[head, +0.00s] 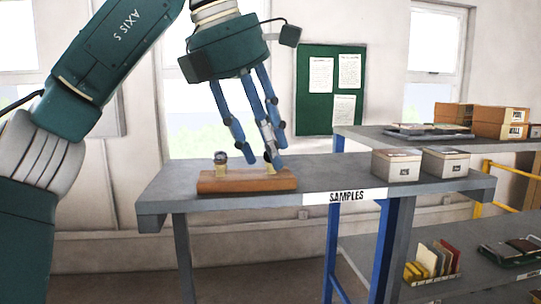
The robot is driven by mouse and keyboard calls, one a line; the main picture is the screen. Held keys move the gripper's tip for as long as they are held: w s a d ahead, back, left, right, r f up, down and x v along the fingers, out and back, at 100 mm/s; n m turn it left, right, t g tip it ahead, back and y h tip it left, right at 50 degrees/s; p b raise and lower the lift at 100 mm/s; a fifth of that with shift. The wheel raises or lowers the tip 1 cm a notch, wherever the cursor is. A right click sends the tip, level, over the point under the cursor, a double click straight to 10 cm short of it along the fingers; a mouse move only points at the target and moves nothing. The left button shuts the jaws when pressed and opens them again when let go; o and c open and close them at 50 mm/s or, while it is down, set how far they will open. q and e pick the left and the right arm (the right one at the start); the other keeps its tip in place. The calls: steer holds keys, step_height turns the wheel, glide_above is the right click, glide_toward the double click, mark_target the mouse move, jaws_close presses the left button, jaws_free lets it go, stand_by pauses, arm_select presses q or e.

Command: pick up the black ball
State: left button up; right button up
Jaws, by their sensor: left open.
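A wooden block (247,184) lies on the grey table marked SAMPLES, with two small pale posts on it. A small dark, rounded thing, which looks like the black ball (221,156), sits on top of the left post (221,169). The right post (269,168) is partly hidden by my gripper's fingers, and I cannot tell what is on it. My left gripper (262,160) has blue fingers, points down over the right part of the block, and is open. It is to the right of the dark ball and apart from it. My right gripper is not in view.
Two pale boxes (396,165) stand at the right of the grey table (330,178). A higher shelf behind holds orange-brown boxes (500,122). A lower shelf at right holds upright coloured tiles (433,262). The table around the block is clear.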

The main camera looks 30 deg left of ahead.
arm_select(q)
steer(key=shift+s, duration=0.1)
steer(key=shift+c, duration=0.2)
steer(key=shift+d, duration=0.15)
steer(key=c, duration=0.4)
jaws_close()
steer(key=shift+r, duration=0.15)
steer(key=shift+r, duration=0.45)
step_height(320, 180, up, 7)
steer(key=shift+r, duration=0.9)
